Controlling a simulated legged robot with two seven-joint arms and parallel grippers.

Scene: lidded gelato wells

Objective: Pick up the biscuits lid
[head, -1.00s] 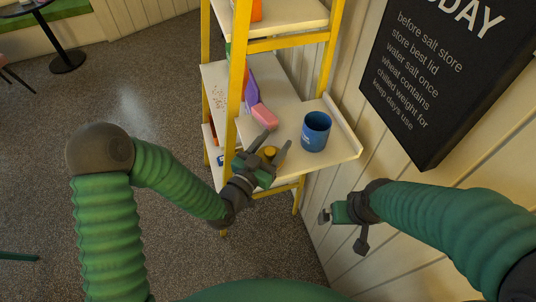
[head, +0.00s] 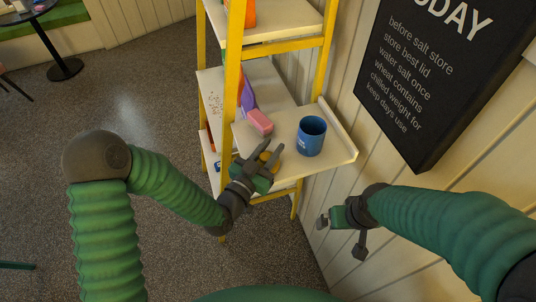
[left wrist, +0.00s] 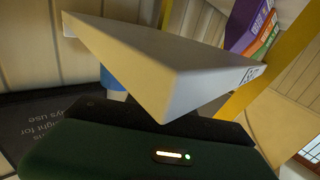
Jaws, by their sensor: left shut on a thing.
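My left gripper (head: 266,153) is at the front edge of the middle shelf. Its fingers are closed around a small round yellow-brown thing (head: 268,160), which I take for the biscuits lid; it is mostly hidden and no lettering on it can be read. A blue canister (head: 311,137) stands upright on the shelf to the right of this gripper, apart from it; its opening looks dark. In the left wrist view, a pale slab (left wrist: 170,60) hides the fingertips and what they hold. My right gripper (head: 340,230) is open and empty, by the wall at the lower right.
The yellow-framed stand has pale shelves (head: 335,155). A pink block (head: 260,122) and a purple box (head: 247,97) lie behind the left gripper. A yellow post (head: 234,70) rises close to its left. A black sign (head: 430,90) hangs on the right wall.

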